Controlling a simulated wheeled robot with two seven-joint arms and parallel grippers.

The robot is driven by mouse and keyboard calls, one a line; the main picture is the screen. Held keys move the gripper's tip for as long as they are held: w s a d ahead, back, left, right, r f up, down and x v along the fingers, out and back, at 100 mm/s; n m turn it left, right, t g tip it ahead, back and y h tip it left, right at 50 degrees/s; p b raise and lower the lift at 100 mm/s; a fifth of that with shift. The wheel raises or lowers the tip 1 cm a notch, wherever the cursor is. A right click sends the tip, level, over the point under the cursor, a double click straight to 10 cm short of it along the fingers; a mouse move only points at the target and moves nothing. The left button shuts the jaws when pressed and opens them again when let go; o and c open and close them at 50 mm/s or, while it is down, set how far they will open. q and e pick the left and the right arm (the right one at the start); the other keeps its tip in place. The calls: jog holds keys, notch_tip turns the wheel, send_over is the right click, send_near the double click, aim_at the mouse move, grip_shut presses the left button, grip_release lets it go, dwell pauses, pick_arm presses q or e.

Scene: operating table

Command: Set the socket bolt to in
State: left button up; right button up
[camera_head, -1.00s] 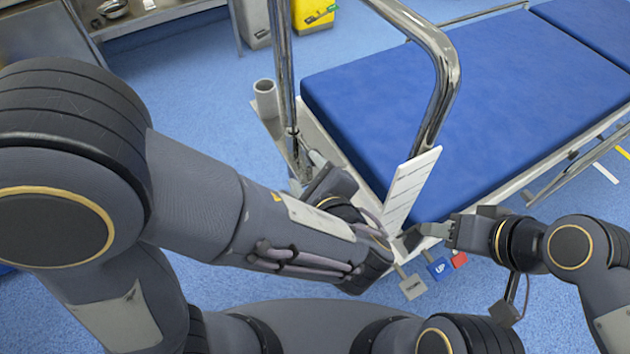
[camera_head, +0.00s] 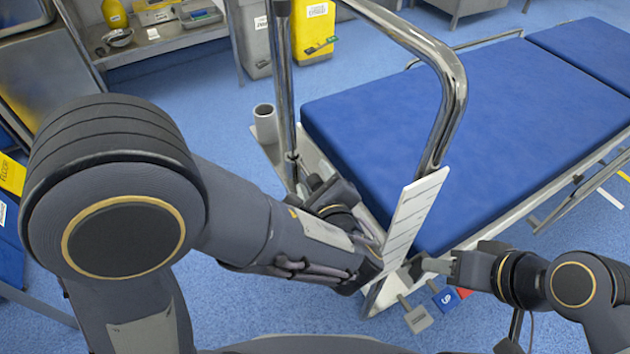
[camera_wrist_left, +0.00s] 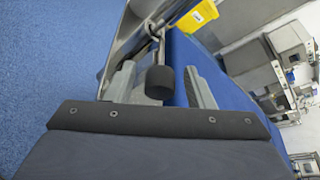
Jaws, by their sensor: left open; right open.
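A black knob (camera_wrist_left: 160,82) on a short metal stem shows in the left wrist view; it appears to be the socket bolt's handle. It sits between the two spread fingers of my left gripper (camera_wrist_left: 160,88), with no clear grip on it. In the head view my left gripper (camera_head: 305,183) is low beside the chrome post (camera_head: 284,90), at the corner of the blue operating table (camera_head: 480,110); the knob is hidden there. Whether the bolt is in or out cannot be told. My right gripper (camera_head: 415,267) is open near the lower edge of a white marked plate (camera_head: 412,218).
A chrome rail (camera_head: 447,100) arches over the table's end. A grey tube (camera_head: 265,122) stands at its left corner. Foot pedals (camera_head: 418,318) lie below my right gripper. Yellow (camera_head: 313,32) and grey bins stand behind. Blue floor is open on the left.

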aim_at(308, 173)
pick_arm(q)
grip_shut()
jog(key=shift+w+a+b, duration=0.25)
jog(key=shift+w+a, duration=0.15)
jog(key=shift+w, duration=0.2)
jog(key=shift+w+a+b, duration=0.2)
jog(key=shift+w+a, duration=0.15)
jog(key=shift+w, duration=0.2)
jog(key=shift+r, duration=0.1)
grip_release()
jog(key=shift+w, duration=0.1)
